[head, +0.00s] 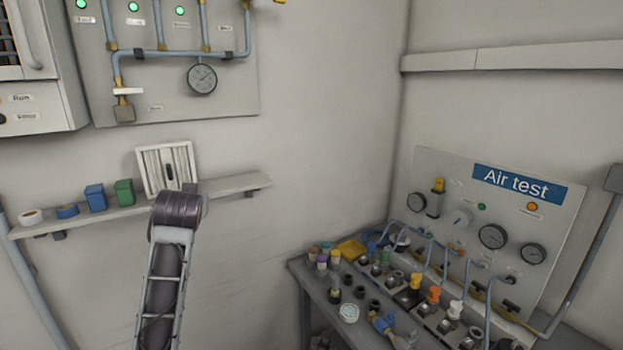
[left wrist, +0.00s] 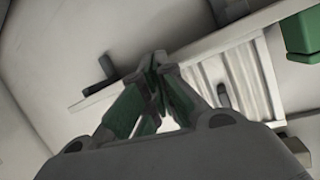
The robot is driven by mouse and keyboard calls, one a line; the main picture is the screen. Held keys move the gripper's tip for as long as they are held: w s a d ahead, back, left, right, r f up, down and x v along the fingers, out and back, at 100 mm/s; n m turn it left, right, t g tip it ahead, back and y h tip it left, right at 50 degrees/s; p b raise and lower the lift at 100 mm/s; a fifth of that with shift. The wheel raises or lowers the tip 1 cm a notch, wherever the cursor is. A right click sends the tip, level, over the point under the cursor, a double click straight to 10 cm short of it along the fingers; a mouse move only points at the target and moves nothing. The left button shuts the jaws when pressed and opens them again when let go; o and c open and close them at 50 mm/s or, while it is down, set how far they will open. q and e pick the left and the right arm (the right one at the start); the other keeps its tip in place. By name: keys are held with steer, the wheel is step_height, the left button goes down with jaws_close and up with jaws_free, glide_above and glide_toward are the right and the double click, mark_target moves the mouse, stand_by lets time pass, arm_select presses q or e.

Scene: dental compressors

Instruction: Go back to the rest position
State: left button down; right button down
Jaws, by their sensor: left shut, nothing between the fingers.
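My left gripper (left wrist: 158,62) shows in the left wrist view with its green-padded fingers closed together at the tips and nothing between them. Behind the fingers are the wall shelf and a white louvred panel (left wrist: 238,80) with a dark handle. In the head view my left arm rises from the bottom, and its dark wrist end covers the lower part of the louvred panel (head: 152,170). The left fingers are hidden there, and I cannot tell the gap between gripper and shelf. My right gripper is in neither view.
The wall shelf (head: 235,185) carries tape rolls, a blue container (head: 95,197) and a green container (head: 124,192). At right, a workbench (head: 312,282) crowded with fittings stands below the Air test panel (head: 455,190). A gauge panel (head: 235,90) hangs above the shelf. The wall between is bare.

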arm_select(q)
steer(key=s+d+f+m+g+h, duration=0.1)
steer(key=s+d+f+g, duration=0.1)
steer(key=s+f, duration=0.75)
steer(key=s+d+f+m+g+h, duration=0.15)
steer(key=s+f, duration=0.25)
steer(key=f, duration=1.1)
steer(key=s+d+f+g+h, duration=0.1)
steer(key=s+d+f+g, duration=0.1)
steer(key=s+f, duration=0.45)
steer(key=s+d+f+m+g+h, duration=0.1)
steer(key=s+d+f+g, duration=0.15)
steer(key=s, duration=0.65)
steer(key=s+d+f+g+h, duration=0.1)
steer(key=s+f+g, duration=0.1)
steer(key=s+f, duration=0.5)
steer(key=s+f+g, duration=0.1)
steer(key=s+f, duration=0.1)
steer(key=f, duration=1.4)
steer(key=s+f, duration=0.2)
steer(key=f, duration=1.4)
steer(key=s+a+f, duration=0.2)
steer(key=s+f, duration=0.8)
steer(key=s, duration=0.1)
steer(key=s+a+f+g, duration=0.1)
steer(key=s+a+f, duration=0.2)
steer(key=s+f, duration=0.6)
steer(key=shift+s+a+f+m+y, duration=0.25)
steer(key=shift+s+f+m+y, duration=0.15)
steer(key=shift+s, duration=0.55)
